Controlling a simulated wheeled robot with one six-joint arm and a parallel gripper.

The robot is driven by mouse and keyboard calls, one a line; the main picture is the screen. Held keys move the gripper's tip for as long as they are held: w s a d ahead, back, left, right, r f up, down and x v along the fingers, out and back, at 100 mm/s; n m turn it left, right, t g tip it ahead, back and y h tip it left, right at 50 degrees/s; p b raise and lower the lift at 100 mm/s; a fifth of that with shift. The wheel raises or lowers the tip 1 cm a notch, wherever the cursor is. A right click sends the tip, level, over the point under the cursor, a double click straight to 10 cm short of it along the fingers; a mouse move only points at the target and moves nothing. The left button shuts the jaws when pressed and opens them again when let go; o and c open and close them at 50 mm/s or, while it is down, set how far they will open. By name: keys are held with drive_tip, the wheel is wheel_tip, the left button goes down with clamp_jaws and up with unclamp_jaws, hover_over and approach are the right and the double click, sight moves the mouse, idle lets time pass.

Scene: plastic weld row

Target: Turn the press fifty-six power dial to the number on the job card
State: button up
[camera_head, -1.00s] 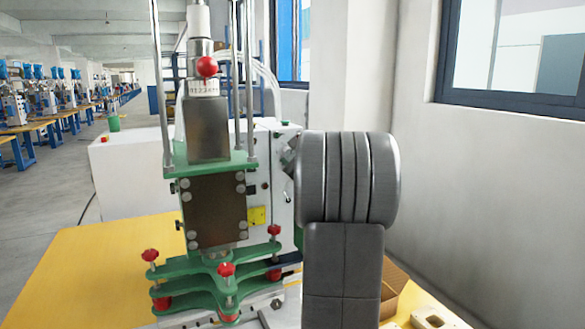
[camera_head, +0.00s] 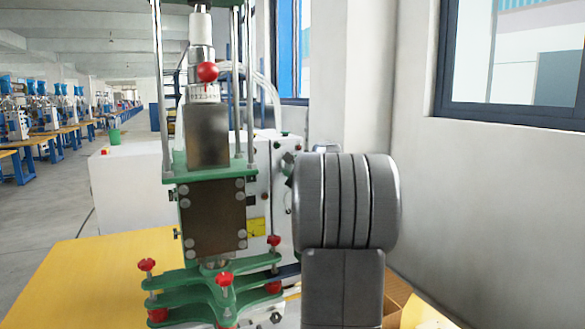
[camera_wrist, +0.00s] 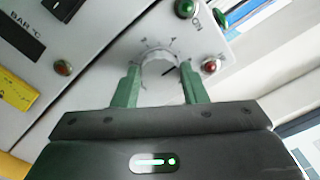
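The power dial (camera_wrist: 159,70) is a pale round knob with a dark pointer mark on its lower right. Scale marks ring it on the white control panel (camera_wrist: 100,75), but they are too blurred to read surely. My gripper (camera_wrist: 160,76) has its two green fingers on either side of the dial, close to its rim. I cannot tell whether they touch it. In the head view, my dark wrist hides most of the dial's side of the white cabinet (camera_head: 254,150). I see no job card that I can make out.
A green lamp (camera_wrist: 185,8) and a red lamp (camera_wrist: 209,67) sit near the dial. The green-framed press (camera_head: 212,215) stands left of my arm on the yellow table (camera_head: 95,275). A cardboard box (camera_head: 396,298) is at right, near the wall.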

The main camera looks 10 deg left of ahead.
drive_tip(key=o, duration=0.4)
drive_tip(key=b+v, duration=0.2)
drive_tip(key=v, duration=1.2)
drive_tip(key=shift+a, duration=0.1)
drive_tip(key=shift+w, duration=0.1)
drive_tip(key=p+x, duration=0.2)
drive_tip(key=x, duration=1.2)
